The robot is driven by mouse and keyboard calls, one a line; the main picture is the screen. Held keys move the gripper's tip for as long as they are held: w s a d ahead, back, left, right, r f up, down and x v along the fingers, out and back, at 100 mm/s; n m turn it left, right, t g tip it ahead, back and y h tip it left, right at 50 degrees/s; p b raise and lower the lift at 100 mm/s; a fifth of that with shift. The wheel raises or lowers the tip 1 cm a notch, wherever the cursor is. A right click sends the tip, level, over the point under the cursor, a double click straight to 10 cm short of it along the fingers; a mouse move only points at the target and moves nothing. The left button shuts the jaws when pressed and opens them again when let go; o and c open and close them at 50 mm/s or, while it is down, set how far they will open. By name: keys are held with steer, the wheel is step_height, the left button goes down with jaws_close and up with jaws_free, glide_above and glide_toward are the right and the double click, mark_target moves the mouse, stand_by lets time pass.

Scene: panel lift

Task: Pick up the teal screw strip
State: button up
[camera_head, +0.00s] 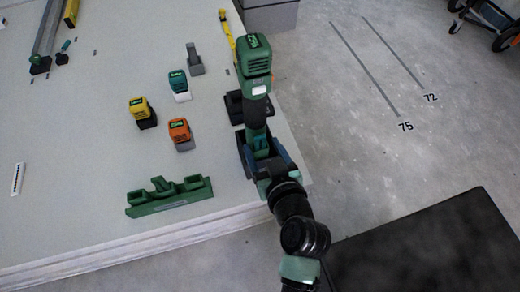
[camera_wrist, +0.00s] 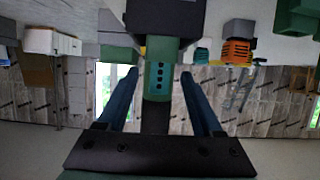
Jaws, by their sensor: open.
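My gripper (camera_head: 262,150) is low over the table's right edge, beside the tall green power tool (camera_head: 253,58). In the wrist view my gripper (camera_wrist: 160,78) has its blue fingers apart. A teal piece with a row of dark dots (camera_wrist: 158,82) shows between them, below a black block. It looks like the teal screw strip, but I cannot tell whether it is loose or part of something. No clear gap or contact with the fingers can be judged. In the head view my arm and the tool hide this spot.
Teal (camera_head: 178,82), yellow (camera_head: 142,112) and orange (camera_head: 180,132) battery-like blocks stand on the pale panel table (camera_head: 80,150). A green holder (camera_head: 168,196) lies near its front edge. A white dotted strip (camera_head: 17,178) lies at far left. The table's left middle is mostly clear.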

mark_target(259, 114)
steer(key=shift+w, duration=0.25)
jaws_close()
step_height(259, 114, up, 10)
steer(key=p, duration=0.6)
steer(key=shift+s, duration=0.1)
stand_by(0.4)
steer(key=s+d, duration=0.2)
steer(key=s, duration=0.4)
stand_by(0.4)
